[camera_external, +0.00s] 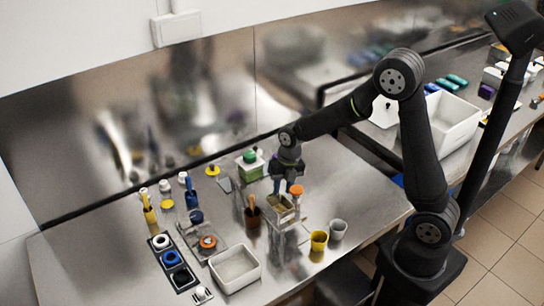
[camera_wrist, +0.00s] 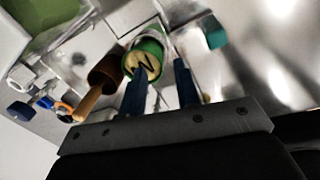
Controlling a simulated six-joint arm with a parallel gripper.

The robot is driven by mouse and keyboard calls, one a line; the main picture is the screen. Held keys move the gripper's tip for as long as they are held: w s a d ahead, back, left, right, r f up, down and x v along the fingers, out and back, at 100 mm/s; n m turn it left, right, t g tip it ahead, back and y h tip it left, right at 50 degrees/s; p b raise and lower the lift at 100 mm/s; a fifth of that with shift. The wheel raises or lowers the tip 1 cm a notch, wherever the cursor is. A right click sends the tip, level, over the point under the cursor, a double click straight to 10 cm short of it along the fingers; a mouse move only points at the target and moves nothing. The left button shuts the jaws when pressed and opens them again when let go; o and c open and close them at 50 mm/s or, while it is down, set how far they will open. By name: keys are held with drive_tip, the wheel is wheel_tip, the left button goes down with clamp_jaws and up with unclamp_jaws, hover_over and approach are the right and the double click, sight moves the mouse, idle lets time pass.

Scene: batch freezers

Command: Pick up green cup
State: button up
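In the wrist view a green cup (camera_wrist: 147,52) with a pale yellowish inside and a dark zigzag mark lies just beyond my fingertips. My gripper (camera_wrist: 160,72) has its two blue fingers spread apart, with nothing visibly clamped between them. The left finger overlaps the cup's near edge in the picture; whether it touches cannot be told. In the external view my gripper (camera_external: 283,184) points down just above a clear-sided holder (camera_external: 282,218) with yellowish-green contents. The green cup cannot be made out clearly there.
A brown cup (camera_external: 253,219) with a wooden-handled tool stands close left of the holder. A yellow cup (camera_external: 319,241) and grey cup (camera_external: 338,230) stand to the right, a green-filled container (camera_external: 248,168) behind. An empty white tub (camera_external: 235,270) sits in front.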

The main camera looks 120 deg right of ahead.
drive_tip(key=f, duration=0.4)
drive_tip(key=shift+w+f, duration=0.15)
drive_tip(key=shift+w, duration=0.25)
clamp_jaws()
